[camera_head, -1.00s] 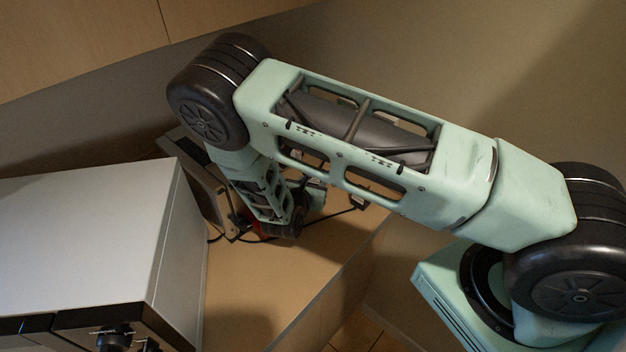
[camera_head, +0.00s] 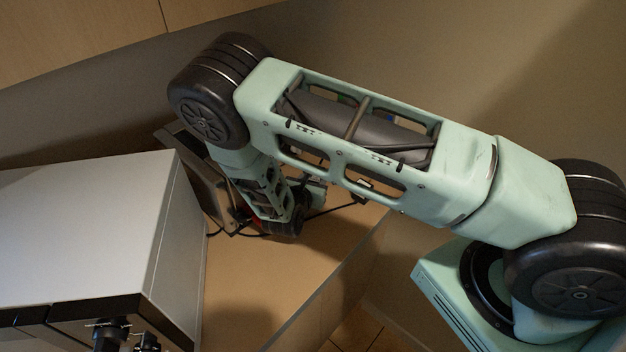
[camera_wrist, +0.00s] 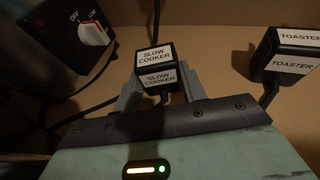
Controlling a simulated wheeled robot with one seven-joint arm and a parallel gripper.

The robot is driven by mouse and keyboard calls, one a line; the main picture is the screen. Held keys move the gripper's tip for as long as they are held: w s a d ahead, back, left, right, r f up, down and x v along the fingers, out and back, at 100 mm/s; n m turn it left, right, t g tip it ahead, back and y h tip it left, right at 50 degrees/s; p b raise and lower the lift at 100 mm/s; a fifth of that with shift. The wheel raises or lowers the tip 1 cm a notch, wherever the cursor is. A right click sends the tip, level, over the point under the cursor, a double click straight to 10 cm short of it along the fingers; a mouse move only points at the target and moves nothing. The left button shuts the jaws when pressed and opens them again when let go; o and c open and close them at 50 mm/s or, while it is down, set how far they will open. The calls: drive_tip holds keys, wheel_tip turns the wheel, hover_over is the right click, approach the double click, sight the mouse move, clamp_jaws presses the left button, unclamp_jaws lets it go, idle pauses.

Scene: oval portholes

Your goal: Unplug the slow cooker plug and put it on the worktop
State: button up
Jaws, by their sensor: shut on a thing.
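The slow cooker plug (camera_wrist: 156,66) is a black block with white SLOW COOKER labels, seen in the wrist view. My gripper (camera_wrist: 158,92) is shut on it, with a grey finger at each side. A dark cord shows by the plug. In the head view my arm covers most of the gripper, and I cannot make out the plug there. The tan worktop (camera_head: 262,285) lies below and around the gripper. From these views I cannot tell whether the plug touches anything beneath or behind it.
A black plug labelled TOASTER (camera_wrist: 287,55) is to the right in the wrist view. A black box with a white OFF switch (camera_wrist: 84,24) is at the upper left. A large white appliance (camera_head: 85,230) stands at the left. The worktop's front edge (camera_head: 335,275) is clear.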

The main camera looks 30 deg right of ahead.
drive_tip(key=o, duration=1.2)
drive_tip(key=shift+c, duration=0.2)
drive_tip(key=b+v, duration=0.5)
drive_tip(key=v, duration=1.2)
drive_tip(key=shift+a, duration=0.2)
drive_tip(key=s+a+r+m+g+y+b, duration=0.1)
drive_tip(key=s+r+m+g+y, duration=0.3)
drive_tip(key=s+r+m, duration=0.3)
drive_tip(key=s+a+r+m+g+y+b, duration=0.1)
drive_tip(key=s+r+m+g+y, duration=0.4)
drive_tip(key=s+m, duration=0.6)
drive_tip(key=shift+s+a+r+m+g+y+b, duration=0.3)
drive_tip(key=shift+s+a+r+m+y+b, duration=0.1)
drive_tip(key=shift+s+a+r+y, duration=0.45)
